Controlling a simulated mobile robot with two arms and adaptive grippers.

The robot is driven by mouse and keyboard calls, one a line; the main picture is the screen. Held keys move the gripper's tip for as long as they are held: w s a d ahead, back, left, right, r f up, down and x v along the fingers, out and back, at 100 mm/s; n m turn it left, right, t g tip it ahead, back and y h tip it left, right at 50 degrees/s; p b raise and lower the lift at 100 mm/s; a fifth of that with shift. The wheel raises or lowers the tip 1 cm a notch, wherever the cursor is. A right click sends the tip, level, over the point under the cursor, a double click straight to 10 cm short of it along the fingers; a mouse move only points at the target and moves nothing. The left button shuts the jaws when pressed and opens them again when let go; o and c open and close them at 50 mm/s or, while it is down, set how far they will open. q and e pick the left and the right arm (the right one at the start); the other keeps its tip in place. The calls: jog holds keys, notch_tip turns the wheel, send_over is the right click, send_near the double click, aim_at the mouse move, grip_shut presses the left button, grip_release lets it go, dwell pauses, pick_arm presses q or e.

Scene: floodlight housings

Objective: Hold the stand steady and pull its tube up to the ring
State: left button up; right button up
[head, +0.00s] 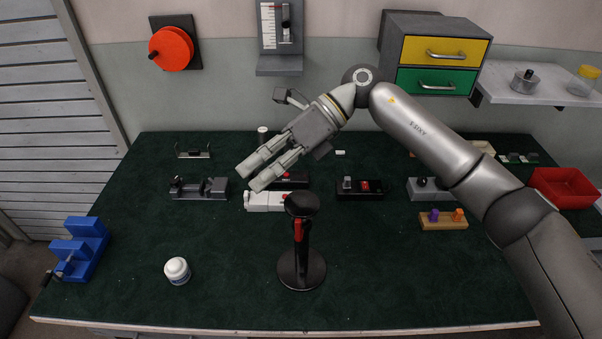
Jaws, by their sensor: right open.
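The black stand (302,268) stands upright on the green bench near its front middle. It has a round base, a short post with a red part (298,231) on it, and a round black top (302,204). The ring and the tube's lower end cannot be made out clearly. My right gripper (254,174) is open and empty. Its fingers point down and left, above and to the left of the stand's top, apart from it. My left gripper is out of view.
A white jar (177,270) stands left of the stand, and a blue vise (79,248) is at the left edge. Several small devices, including a grey vise (199,188), line the bench behind. A red bin (564,187) sits at the right.

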jog(key=d+t+h, duration=0.1)
jog(key=d+h, duration=0.1)
jog(key=h, duration=0.1)
jog(key=s+d+n+t+h, duration=0.1)
jog(key=d+t+h, duration=0.1)
jog(key=h, duration=0.2)
jog(key=d+t+h, duration=0.2)
jog(key=d+h, duration=0.1)
jog(key=shift+s+h, duration=0.2)
jog(key=shift+h, duration=0.1)
jog(key=shift+d+f, duration=0.1)
jog(key=shift+f, duration=0.1)
notch_tip(320, 180, down, 12)
jog(key=shift+r, duration=0.25)
jog(key=shift+s, duration=0.15)
jog(key=c, duration=1.3)
jog(key=o, duration=1)
jog(key=shift+f, duration=0.1)
jog(key=o, duration=0.4)
jog(key=shift+w, duration=0.2)
jog(key=shift+o, duration=0.2)
